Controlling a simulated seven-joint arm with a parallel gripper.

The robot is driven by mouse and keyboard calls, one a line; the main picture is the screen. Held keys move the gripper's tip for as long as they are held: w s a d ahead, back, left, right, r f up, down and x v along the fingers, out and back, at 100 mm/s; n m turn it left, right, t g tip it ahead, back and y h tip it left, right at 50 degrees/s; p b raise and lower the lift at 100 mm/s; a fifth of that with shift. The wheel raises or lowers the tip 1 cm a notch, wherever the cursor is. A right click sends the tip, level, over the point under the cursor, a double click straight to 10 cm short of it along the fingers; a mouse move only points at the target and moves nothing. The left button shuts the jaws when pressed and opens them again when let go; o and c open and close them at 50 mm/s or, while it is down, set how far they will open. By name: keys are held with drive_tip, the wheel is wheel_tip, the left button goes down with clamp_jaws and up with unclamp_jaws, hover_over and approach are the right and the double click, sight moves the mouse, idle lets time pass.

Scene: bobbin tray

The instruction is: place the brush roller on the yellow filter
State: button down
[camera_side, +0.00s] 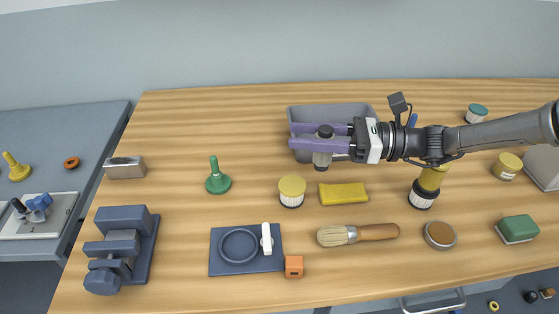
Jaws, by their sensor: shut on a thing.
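My gripper (322,143), with purple fingers, is shut on the brush roller (323,159), a short upright piece with a dark round top and a grey lower body. It is held in the air, and in the picture it overlaps the front of the grey bin. The yellow filter (292,191), a short cylinder with a yellow top and a white ribbed lower side, stands upright on the table. It shows below and left of the held roller, apart from it. Its top is bare.
A yellow sponge (343,194) lies just right of the filter. The grey bin (300,112) stands behind. A green cone-shaped piece (217,178) is to the left. A blue plate (222,262), orange block (294,267) and brush (358,234) lie in front.

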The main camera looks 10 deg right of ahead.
drive_tip(key=w+a+f, duration=0.4)
drive_tip(key=w+f, duration=0.1)
drive_tip(key=f, duration=0.4)
drive_tip(key=shift+a+f, duration=0.25)
drive_tip(key=shift+f, duration=0.15)
drive_tip(key=shift+w+f, duration=0.1)
drive_tip(key=shift+f, duration=0.05)
drive_tip(key=c, duration=0.5)
unclamp_jaws()
drive_tip(key=shift+r, duration=0.2)
drive_tip(key=d, duration=0.3)
drive_tip(key=s+d, duration=0.1)
drive_tip(key=d, duration=0.1)
drive_tip(key=shift+d+r, duration=0.1)
drive_tip(key=shift+r, duration=0.25)
wheel_tip(320, 180, up, 6)
